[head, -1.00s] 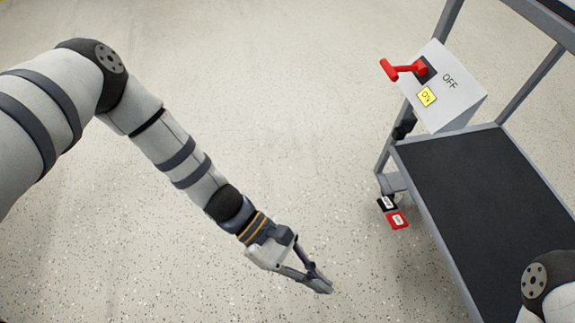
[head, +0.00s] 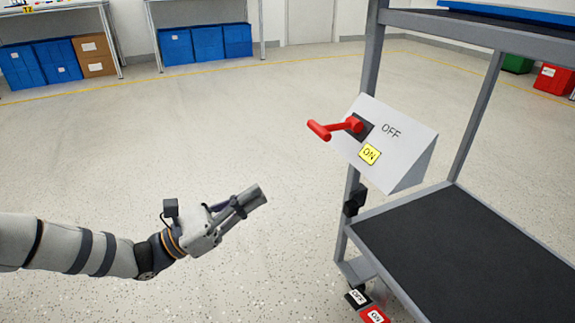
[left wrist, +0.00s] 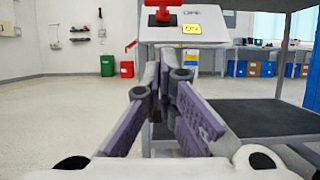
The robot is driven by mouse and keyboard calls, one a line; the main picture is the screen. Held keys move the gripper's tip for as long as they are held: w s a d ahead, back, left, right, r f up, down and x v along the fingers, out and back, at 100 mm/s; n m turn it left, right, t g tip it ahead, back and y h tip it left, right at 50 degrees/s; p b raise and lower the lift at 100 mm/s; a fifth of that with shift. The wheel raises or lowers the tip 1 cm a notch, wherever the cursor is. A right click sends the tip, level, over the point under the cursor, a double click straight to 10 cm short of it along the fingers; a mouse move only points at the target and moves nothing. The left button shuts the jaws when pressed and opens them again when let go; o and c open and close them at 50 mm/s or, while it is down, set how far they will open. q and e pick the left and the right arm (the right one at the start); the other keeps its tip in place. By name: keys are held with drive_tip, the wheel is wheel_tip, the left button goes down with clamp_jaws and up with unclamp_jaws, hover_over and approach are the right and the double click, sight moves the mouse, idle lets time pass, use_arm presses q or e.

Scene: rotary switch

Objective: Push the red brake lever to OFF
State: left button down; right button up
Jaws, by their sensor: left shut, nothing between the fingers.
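The red brake lever (head: 335,128) sticks out to the left from a black square mount on a white slanted box (head: 403,160). The box is fixed to the cart and carries the word OFF and a yellow ON label (head: 369,154). My left gripper (head: 257,196) is shut and empty, below and to the left of the lever, clearly apart from it. In the left wrist view the lever (left wrist: 163,14) shows at the top, above the shut fingers (left wrist: 160,85), partly cut off by the picture edge. My right gripper is in neither view.
The grey cart has a dark lower shelf (head: 470,255) and an upright post (head: 368,75) beside the box. Red and black pedals (head: 375,315) sit low at its corner. Blue bins (head: 205,42) stand far back. The floor around my left gripper is clear.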

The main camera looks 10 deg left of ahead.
sight(337, 127)
use_arm(q)
drive_tip(key=r+b+x, duration=0.1)
drive_tip(key=r+x, duration=0.1)
drive_tip(key=x, duration=1)
drive_tip(key=shift+s+a+r, duration=0.15)
drive_tip(key=shift+a+r, duration=0.1)
drive_tip(key=shift+r, duration=0.05)
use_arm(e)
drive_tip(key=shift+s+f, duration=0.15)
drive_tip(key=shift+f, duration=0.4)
